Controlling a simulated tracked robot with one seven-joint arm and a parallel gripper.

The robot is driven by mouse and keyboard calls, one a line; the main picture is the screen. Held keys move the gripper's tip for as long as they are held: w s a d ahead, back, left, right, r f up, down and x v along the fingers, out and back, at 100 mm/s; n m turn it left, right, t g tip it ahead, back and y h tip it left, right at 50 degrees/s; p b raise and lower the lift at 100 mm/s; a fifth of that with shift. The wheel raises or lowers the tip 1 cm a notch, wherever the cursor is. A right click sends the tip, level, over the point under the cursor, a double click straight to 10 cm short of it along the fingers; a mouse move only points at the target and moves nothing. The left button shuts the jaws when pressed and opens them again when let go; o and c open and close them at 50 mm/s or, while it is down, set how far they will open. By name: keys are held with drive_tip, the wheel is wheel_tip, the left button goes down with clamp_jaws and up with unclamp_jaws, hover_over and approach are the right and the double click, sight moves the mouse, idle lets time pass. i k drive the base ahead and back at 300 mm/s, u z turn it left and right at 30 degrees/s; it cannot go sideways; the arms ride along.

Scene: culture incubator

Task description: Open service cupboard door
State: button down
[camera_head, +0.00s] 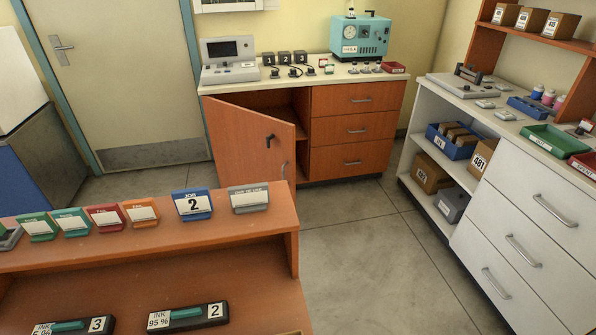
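An orange-brown wooden cupboard door (245,145) stands partly open on the cabinet below the back counter. It is swung outward from its left side, with its free right edge toward me. A small black fitting (270,140) sits on its face, and a pale handle (284,170) shows near its lower right edge. Part of the dark cupboard inside (285,104) shows above and behind the door; the lower inside is hidden. I cannot tell from any label whether this is the service cupboard. My gripper is not in view.
A wooden desk (215,232) with several label stands fills the lower left. Orange drawers (357,130) adjoin the cupboard's right side. A white drawer unit (520,225) and open shelves stand at right. Grey floor (365,235) is clear between. A beige room door (110,70) is at back left.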

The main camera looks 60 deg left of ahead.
sight(237, 135)
drive_tip(key=u, duration=0.35)
drive_tip(key=i, duration=1.15)
drive_tip(key=u, duration=1)
drive_tip(key=i, duration=0.9)
drive_tip(key=u, duration=0.4)
drive_tip(key=k, duration=0.85)
drive_tip(key=u, duration=0.2)
drive_tip(key=i, duration=0.85)
drive_tip(key=z, duration=0.1)
